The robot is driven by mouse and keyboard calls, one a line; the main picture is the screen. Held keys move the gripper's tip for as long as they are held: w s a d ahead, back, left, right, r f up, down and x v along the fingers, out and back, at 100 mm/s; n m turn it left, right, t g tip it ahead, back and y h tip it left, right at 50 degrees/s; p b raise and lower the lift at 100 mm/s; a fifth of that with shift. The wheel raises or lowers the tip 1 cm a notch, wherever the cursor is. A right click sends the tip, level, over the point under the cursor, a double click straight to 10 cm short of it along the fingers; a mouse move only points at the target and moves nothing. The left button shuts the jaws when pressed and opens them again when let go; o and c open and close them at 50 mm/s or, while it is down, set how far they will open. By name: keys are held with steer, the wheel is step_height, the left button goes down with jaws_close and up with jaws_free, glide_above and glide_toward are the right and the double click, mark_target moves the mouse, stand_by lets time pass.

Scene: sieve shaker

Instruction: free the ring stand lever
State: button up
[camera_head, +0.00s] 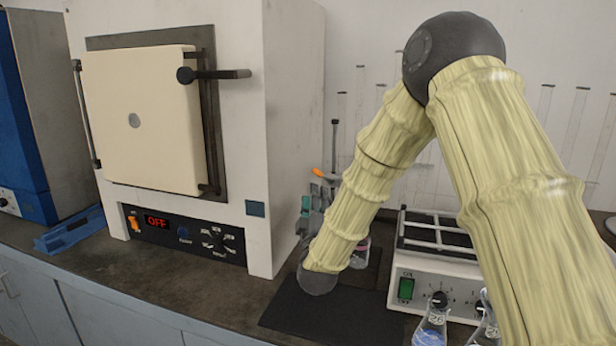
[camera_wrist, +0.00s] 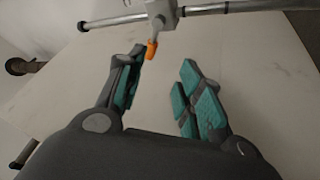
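The ring stand shows in the wrist view as a grey metal rod (camera_wrist: 235,7) with a pale clamp block (camera_wrist: 160,12) on it. A small orange lever (camera_wrist: 152,50) hangs from the block. In the head view the orange lever (camera_head: 318,172) shows beside the dark-topped rod (camera_head: 335,145), just left of my forearm. My gripper (camera_wrist: 163,60) is open, its teal-padded fingers apart with nothing held. The lever is close beside the left fingertip; I cannot tell whether they touch. In the head view my gripper (camera_head: 308,205) is partly hidden by my arm, as is the stand's lower part.
A large cream furnace (camera_head: 295,130) stands close left of my gripper. Glass tubes stand along the back wall.

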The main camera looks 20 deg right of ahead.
mark_target(316, 172)
steer(key=x, duration=0.3)
steer(key=r+x, duration=0.1)
steer(key=x, duration=0.2)
steer(key=r+p+x, duration=0.1)
steer(key=x, duration=0.2)
steer(key=shift+s+d, duration=0.1)
steer(key=shift+s, duration=0.15)
steer(key=shift+w+f, duration=0.15)
steer(key=shift+w, duration=0.3)
steer(key=shift+s, duration=0.2)
jaws_close()
